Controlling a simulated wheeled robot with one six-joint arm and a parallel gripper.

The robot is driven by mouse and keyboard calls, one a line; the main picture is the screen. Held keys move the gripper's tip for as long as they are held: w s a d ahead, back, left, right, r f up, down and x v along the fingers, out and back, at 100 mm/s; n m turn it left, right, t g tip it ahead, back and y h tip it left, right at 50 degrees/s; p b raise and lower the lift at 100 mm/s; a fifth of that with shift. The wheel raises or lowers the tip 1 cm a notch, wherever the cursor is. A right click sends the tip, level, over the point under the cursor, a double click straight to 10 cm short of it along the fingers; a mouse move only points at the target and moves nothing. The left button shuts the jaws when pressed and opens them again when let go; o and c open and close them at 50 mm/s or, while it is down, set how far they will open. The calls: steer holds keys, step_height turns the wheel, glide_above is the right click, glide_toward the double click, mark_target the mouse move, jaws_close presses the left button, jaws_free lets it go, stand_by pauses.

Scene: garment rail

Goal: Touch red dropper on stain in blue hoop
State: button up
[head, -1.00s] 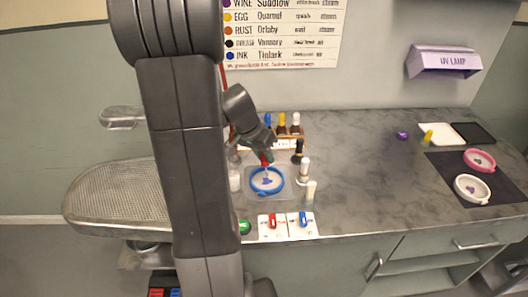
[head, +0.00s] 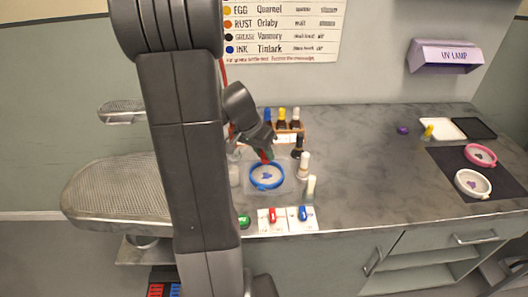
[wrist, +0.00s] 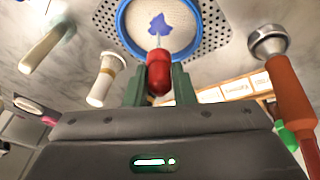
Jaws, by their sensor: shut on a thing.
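My gripper (wrist: 158,88) is shut on the red dropper (wrist: 159,72), its green fingers on either side of the red bulb. The dropper's thin tip points at the blue-violet stain (wrist: 158,25) on the white cloth in the blue hoop (wrist: 121,22). The tip overlaps the stain's lower edge in the wrist view; I cannot tell whether it touches. In the head view the red dropper (head: 265,157) is over the far part of the blue hoop (head: 267,188), and the stain (head: 267,177) shows inside it. My arm partly hides the gripper there.
Bottles stand close around the hoop, including a white-bodied one (head: 304,166) and a dark one (head: 298,148). A rack of bottles (head: 290,126) is behind. Red and blue items on white cards (head: 287,219) lie in front. White (head: 473,192) and pink (head: 480,163) hoops lie far right.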

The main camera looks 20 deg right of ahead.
steer(key=shift+f+b, duration=0.6)
steer(key=shift+b, duration=0.25)
stand_by(1.8)
steer(key=shift+r, duration=0.15)
steer(key=shift+r+p, duration=2.2)
steer(key=shift+r, duration=1.25)
